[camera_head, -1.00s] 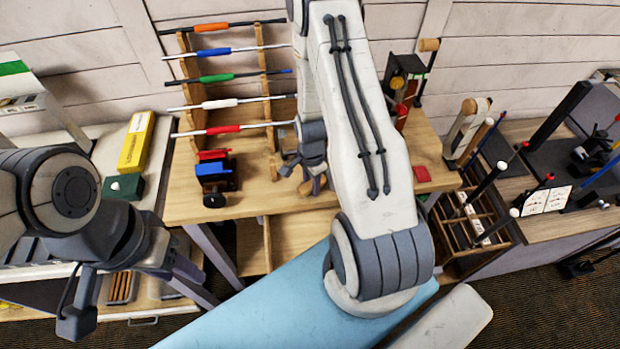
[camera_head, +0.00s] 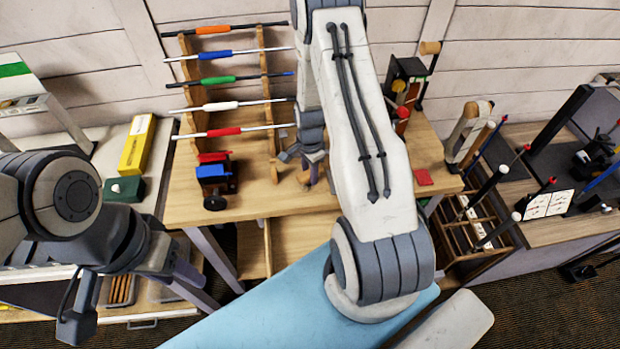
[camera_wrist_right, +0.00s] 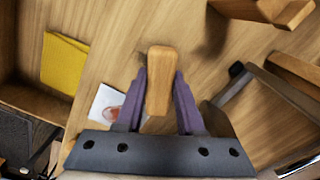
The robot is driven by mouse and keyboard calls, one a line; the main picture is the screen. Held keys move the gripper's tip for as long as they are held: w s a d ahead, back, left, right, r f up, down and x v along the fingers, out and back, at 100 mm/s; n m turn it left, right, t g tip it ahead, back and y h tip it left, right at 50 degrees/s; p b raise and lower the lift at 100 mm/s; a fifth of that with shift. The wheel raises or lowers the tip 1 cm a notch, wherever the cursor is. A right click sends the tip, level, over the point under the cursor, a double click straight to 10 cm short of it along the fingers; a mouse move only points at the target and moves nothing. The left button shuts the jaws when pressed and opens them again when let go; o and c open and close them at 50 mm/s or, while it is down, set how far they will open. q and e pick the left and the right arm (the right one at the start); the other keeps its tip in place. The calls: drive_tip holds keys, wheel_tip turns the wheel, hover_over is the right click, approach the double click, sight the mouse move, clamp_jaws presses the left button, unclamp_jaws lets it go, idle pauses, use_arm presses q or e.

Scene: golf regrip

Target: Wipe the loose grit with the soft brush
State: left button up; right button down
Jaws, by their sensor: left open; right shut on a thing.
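My right gripper (camera_wrist_right: 159,95) is shut on a wooden block-like handle, which I take to be the brush (camera_wrist_right: 159,72). In the right wrist view it stands between the two purple fingers, above the wooden bench top. Its bristles are not visible. In the head view the right gripper (camera_head: 315,172) is low over the bench, partly behind my own arm, with a bit of wood beside it. My left gripper (camera_head: 205,293) is open and empty at lower left, away from the bench.
A rack of clubs with coloured grips (camera_head: 220,105) stands at the back left. A red and blue vise (camera_head: 213,178) is at the bench's left. A divided wooden crate (camera_head: 480,240) stands to the right.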

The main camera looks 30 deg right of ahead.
drive_tip(key=shift+w+d, duration=0.45)
drive_tip(key=shift+w, duration=0.4)
drive_tip(key=shift+r, duration=0.1)
drive_tip(key=shift+r+p, duration=2.1)
drive_tip(key=shift+r, duration=0.9)
wheel_tip(320, 180, up, 3)
drive_tip(key=shift+p, duration=1.05)
